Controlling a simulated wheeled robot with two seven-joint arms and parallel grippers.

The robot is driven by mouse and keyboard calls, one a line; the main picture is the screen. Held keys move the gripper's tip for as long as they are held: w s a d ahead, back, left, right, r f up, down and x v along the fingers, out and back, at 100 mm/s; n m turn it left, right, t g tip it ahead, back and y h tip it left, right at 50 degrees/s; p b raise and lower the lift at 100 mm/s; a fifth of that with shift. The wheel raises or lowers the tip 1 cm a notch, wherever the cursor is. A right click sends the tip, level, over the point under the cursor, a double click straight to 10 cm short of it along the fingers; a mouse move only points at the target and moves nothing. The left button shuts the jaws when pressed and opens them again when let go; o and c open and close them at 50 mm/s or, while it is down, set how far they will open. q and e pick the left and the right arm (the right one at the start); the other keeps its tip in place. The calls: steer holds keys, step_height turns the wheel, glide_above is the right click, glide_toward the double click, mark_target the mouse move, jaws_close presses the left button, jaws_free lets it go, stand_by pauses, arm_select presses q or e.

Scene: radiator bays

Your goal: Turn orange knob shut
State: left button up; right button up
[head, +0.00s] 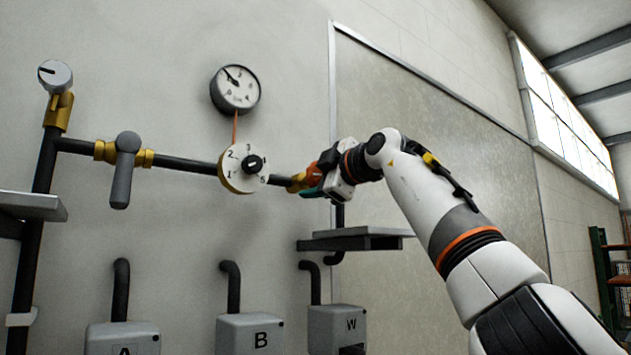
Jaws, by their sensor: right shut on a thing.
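The orange knob (313,174) sits at the right end of the dark horizontal pipe, beside a brass fitting (297,183). My right gripper (321,181) reaches in from the right and is shut on the orange knob. The gripper and wrist hide much of the knob, so its exact turn position cannot be read. My left gripper is not in view.
A numbered dial (243,168), a lever valve (125,168) and a white-topped valve (55,77) are on the pipes to the left. A gauge (235,89) hangs above. A grey shelf (356,240) juts out below my gripper.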

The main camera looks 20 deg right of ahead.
steer(key=shift+w+f+m, duration=0.15)
steer(key=shift+f+m, duration=0.15)
steer(key=shift+m, duration=0.1)
steer(key=o, duration=1)
steer(key=shift+r, duration=0.15)
steer(key=b+v, duration=0.8)
steer(key=v, duration=0.4)
